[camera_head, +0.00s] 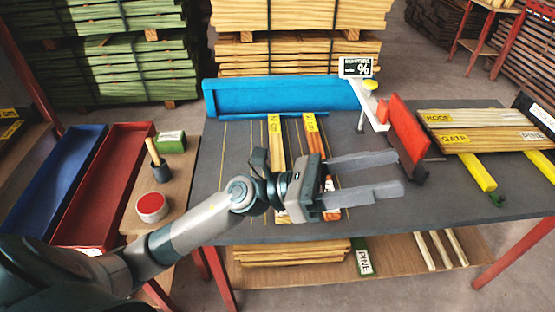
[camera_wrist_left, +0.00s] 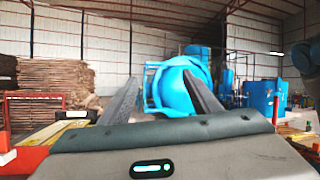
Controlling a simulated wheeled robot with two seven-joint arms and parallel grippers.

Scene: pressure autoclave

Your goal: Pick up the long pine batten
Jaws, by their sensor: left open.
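Two long battens lie side by side on the grey table (camera_head: 235,205), running from the blue fence toward the front edge. The left batten (camera_head: 277,150) is pale yellow with a yellow label near its far end. The right batten (camera_head: 313,138) is more orange, also with a yellow label. I cannot tell which is the pine one. My left gripper (camera_head: 400,172) is open and empty, pointing right above the table. Its wrist and body cover the middle of both battens. Its two fingers also show in the left wrist view (camera_wrist_left: 162,95), with nothing between them. My right gripper is out of view.
A blue fence (camera_head: 280,97) closes the table's back, and a red block (camera_head: 403,135) stands right of the gripper. Boards labelled GATE and PINE (camera_head: 490,130) lie at right. Blue and red trays (camera_head: 88,205) and a red-topped tin (camera_head: 152,207) are at left.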

